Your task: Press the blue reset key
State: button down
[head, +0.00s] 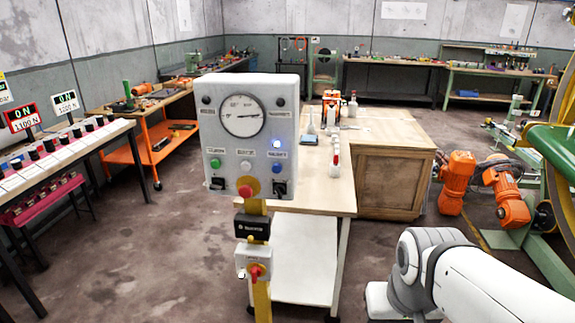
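A grey control panel (212,118) stands upright on a yellow post, left of the picture's middle, with a round white dial gauge (242,115) in its upper part. A row of three small round keys runs below the gauge: a green key (216,163), a pale key (246,166) and the blue key (276,168) at the right. The small labels above them are too blurred to read surely. A bright bluish-white lamp (276,144) glows just above the blue key. Only white links of my arm show, at the lower right, apart from the panel. My gripper is not in view.
A red mushroom button (247,187) sits low on the panel, and another red knob (255,272) is lower on the post. A wooden workbench (385,140) stands behind. Orange machinery (470,185) is at the right. Bare floor shows left of the post.

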aim_at(276, 168)
jog(key=z, duration=0.15)
jog(key=k, duration=0.9)
jog(key=u, duration=0.65)
jog(key=i, duration=1)
jog(key=z, duration=0.05)
